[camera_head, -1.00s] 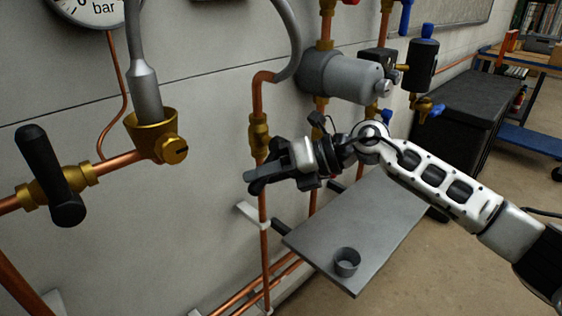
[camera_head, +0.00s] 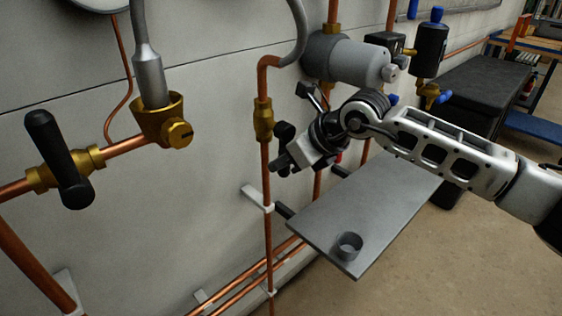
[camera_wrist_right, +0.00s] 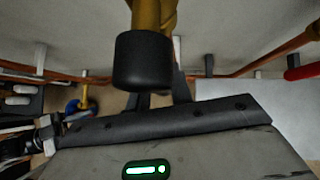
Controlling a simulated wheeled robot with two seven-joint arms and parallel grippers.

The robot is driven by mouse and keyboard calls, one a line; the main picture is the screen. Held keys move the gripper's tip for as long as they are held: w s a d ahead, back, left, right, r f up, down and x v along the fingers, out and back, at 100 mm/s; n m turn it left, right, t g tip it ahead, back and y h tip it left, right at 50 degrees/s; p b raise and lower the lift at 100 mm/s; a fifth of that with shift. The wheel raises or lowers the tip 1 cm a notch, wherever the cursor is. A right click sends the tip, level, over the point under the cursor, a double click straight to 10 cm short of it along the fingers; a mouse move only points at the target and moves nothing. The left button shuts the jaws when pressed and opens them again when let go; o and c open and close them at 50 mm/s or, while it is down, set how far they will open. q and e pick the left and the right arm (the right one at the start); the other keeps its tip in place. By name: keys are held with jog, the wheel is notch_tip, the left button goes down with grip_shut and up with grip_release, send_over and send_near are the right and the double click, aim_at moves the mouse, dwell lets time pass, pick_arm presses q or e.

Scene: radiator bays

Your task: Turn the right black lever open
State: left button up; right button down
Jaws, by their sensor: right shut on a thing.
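My right gripper (camera_head: 281,165) is at the copper pipes in the middle of the head view, tilted down and to the left. In the right wrist view a black lever (camera_wrist_right: 143,62) with a rounded end sits at the fingers, in front of a brass valve body (camera_wrist_right: 153,14). The gripper is shut on this lever. In the head view a black rounded end (camera_head: 285,132) shows just above the fingers; the gripper and wrist hide most of the valve there. Another black lever (camera_head: 58,160) on a brass valve stands at the far left, untouched. My left gripper is not in view.
A grey shelf (camera_head: 385,205) with a small cup (camera_head: 348,245) lies below my right arm. A grey cylinder (camera_head: 345,60) and a black one with a blue cap (camera_head: 429,48) are above. Copper pipes (camera_head: 267,190) run down the wall close to the gripper.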

jog(key=shift+w+d, duration=0.15)
dwell(0.4)
jog(key=c, duration=1.3)
grip_release()
jog(key=shift+o, duration=0.2)
jog(key=v, duration=1.6)
jog(key=shift+s, duration=0.25)
jog(key=shift+a, duration=0.25)
